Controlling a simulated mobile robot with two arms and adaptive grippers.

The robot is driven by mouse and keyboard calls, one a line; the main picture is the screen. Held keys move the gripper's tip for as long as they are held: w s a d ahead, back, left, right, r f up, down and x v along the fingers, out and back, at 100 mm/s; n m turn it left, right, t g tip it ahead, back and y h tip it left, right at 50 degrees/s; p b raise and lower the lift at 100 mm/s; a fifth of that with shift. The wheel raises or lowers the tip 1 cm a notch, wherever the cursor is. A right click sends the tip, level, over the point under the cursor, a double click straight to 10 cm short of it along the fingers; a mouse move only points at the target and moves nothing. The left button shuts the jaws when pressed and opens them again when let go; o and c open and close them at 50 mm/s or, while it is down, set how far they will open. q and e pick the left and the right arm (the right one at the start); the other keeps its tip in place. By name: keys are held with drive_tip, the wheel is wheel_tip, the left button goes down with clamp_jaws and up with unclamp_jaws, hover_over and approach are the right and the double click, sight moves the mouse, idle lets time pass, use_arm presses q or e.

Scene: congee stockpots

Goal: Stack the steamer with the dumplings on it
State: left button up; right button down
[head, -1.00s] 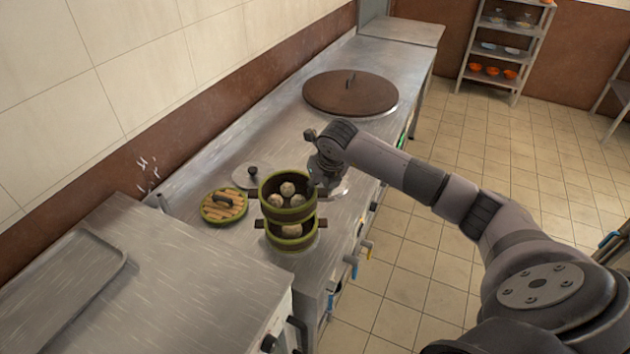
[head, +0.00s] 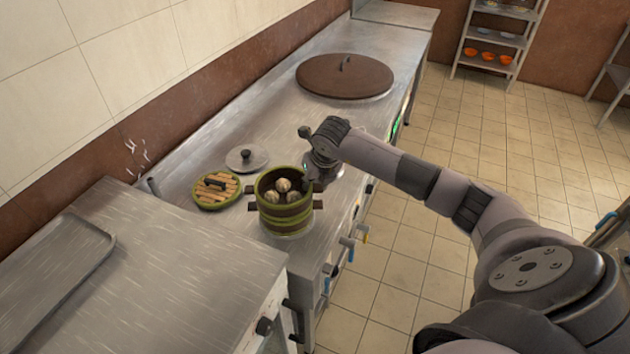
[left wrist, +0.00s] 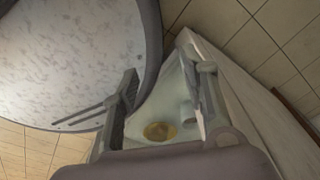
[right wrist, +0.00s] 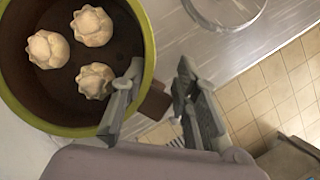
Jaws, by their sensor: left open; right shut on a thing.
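The upper steamer (head: 270,207), dark brown with green bands, holds a few pale dumplings (head: 283,185). It sits level on the lower steamer (head: 287,228), which has side handles; its inside is now hidden. My right gripper (head: 318,178) is at the upper steamer's right side. In the right wrist view my right gripper (right wrist: 157,75) is shut on the upper steamer (right wrist: 148,50) at its rim, beside a brown handle; three dumplings (right wrist: 92,27) show inside. My left gripper (left wrist: 160,80) is open in the left wrist view, away from the steamers, and out of the head view.
A round slatted lid (head: 216,188) with a dark handle lies left of the stack. A small metal lid (head: 246,158) lies behind it. A big brown lid (head: 345,76) covers a pot farther back. A metal tray (head: 50,265) lies on the near left counter.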

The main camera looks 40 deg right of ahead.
use_arm(q)
drive_tip(key=shift+s, duration=0.45)
drive_tip(key=shift+w+f+b, duration=0.2)
drive_tip(key=shift+f+b, duration=0.1)
idle(0.6)
drive_tip(key=shift+f+b, duration=0.45)
use_arm(e)
drive_tip(key=shift+f, duration=0.45)
drive_tip(key=c, duration=1.5)
unclamp_jaws()
drive_tip(key=shift+p+v, duration=2.15)
drive_tip(key=shift+v, duration=0.8)
use_arm(q)
wheel_tip(320, 180, up, 7)
drive_tip(key=p, duration=0.3)
drive_tip(key=shift+r, duration=0.2)
use_arm(e)
drive_tip(key=v, duration=0.5)
drive_tip(key=shift+a, duration=0.1)
